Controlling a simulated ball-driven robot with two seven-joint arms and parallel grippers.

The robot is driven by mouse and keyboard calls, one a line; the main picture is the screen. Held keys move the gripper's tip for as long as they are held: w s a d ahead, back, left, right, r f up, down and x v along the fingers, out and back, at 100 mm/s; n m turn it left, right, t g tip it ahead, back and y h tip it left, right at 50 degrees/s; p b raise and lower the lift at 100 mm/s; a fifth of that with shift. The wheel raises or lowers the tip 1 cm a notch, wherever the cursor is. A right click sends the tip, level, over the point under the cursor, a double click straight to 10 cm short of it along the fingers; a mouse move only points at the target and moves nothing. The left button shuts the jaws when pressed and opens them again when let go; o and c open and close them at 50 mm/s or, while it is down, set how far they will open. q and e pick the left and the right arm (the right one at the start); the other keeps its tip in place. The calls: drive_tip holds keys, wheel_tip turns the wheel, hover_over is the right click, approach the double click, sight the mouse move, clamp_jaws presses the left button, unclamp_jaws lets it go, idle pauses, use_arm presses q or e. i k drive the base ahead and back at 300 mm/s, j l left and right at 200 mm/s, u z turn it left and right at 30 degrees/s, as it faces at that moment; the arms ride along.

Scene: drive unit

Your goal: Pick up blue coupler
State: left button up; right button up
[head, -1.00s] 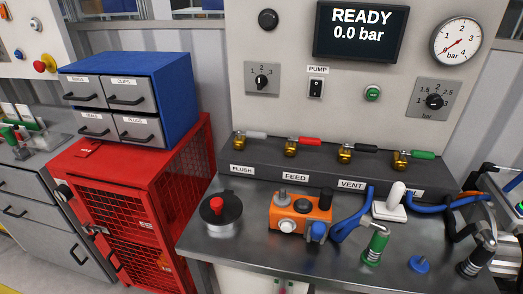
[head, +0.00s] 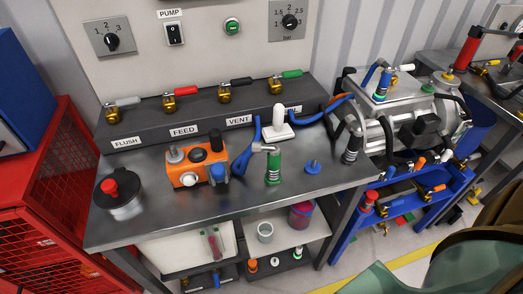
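Several blue parts could be the coupler; I cannot tell for certain which one it is. A short blue cylinder (head: 217,174) sits at the front right of the orange block (head: 197,168). A green-sleeved coupler with a metal elbow (head: 273,168) stands between them, beside a blue hose (head: 243,162). Neither of my grippers shows in the head view.
A black round pot with a red knob (head: 118,192) stands at the bench's left. A white handled block (head: 279,122) stands behind the green coupler. A blue cart with a metal machine (head: 410,120) adjoins the right. The bench's front strip is mostly clear.

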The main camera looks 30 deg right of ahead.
sight(381, 88)
drive_tip(key=z, duration=1.85)
